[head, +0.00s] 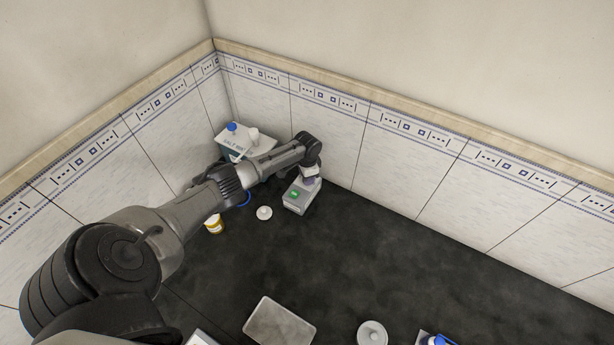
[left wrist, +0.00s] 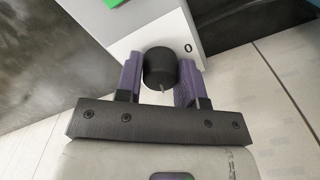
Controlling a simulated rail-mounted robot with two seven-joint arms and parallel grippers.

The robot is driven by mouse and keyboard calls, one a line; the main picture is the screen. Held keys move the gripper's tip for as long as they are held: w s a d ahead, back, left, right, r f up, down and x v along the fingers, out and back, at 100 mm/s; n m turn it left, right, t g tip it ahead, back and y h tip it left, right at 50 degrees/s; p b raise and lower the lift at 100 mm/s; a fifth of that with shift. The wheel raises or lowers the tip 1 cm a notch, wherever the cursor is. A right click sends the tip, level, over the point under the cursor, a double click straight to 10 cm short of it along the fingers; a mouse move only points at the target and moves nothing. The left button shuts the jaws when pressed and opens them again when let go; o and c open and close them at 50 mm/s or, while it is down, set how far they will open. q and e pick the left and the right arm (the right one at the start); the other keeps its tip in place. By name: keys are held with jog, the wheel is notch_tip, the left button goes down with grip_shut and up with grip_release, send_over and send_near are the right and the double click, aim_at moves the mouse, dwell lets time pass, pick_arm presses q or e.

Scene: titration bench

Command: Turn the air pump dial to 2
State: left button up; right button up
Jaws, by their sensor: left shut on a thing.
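The air pump (head: 298,196) is a small light-grey box with a green patch on it, near the back corner of the bench in the head view. In the left wrist view its pale casing (left wrist: 155,25) fills the top, with a "0" printed right of the dial. The black dial (left wrist: 160,68) is round with a thin pale pointer line towards the bottom. My left gripper (left wrist: 160,80) has its two purple fingers on either side of the dial and is shut on it. In the head view my left gripper (head: 309,178) is at the pump's back end. The right gripper is not in view.
A small white round item (head: 264,213) lies by the pump. A grey tray (head: 279,322) lies in front.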

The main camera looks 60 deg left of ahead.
pick_arm(q)
jog(key=shift+m, duration=1.1)
jog(key=o, duration=0.9)
jog(key=shift+r, duration=0.5)
notch_tip(320, 180, up, 13)
jog(key=shift+f+p, duration=0.1)
jog(key=shift+p, duration=0.25)
